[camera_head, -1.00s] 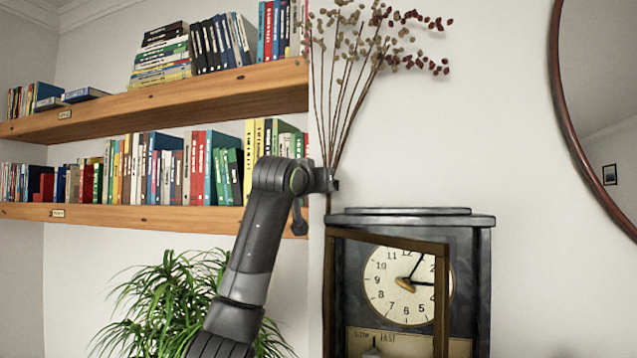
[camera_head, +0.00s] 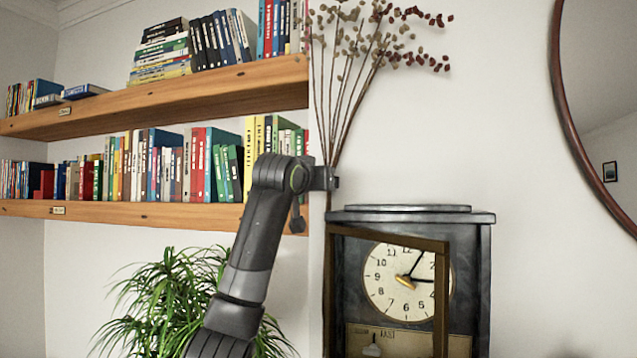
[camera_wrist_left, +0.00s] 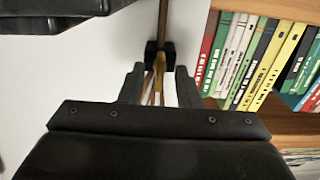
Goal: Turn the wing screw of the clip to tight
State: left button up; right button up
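A small black clip (camera_wrist_left: 168,48) sits on a thin brown stem in the left wrist view. A brass-coloured piece (camera_wrist_left: 160,68), apparently its wing screw, points from the clip toward my left gripper (camera_wrist_left: 160,88). The gripper's two dark fingers are apart, one on each side of the brass piece, with a gap on both sides. In the head view my left gripper (camera_head: 324,178) is at the dried branches, above the left end of the clock. The clip and screw cannot be made out there. My right gripper is in no view.
Dried branches (camera_head: 350,85) rise along the wall. A dark clock (camera_head: 470,260) with its framed glass door (camera_head: 442,300) ajar stands below right. Book shelves (camera_head: 170,212) and a green plant (camera_head: 165,305) are left, a round mirror (camera_head: 610,110) right.

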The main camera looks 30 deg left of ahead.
pick_arm(q)
jog(key=shift+s, duration=0.15)
jog(key=b+v, duration=0.8)
jog(key=v, duration=0.9)
jog(key=shift+a+f, duration=0.1)
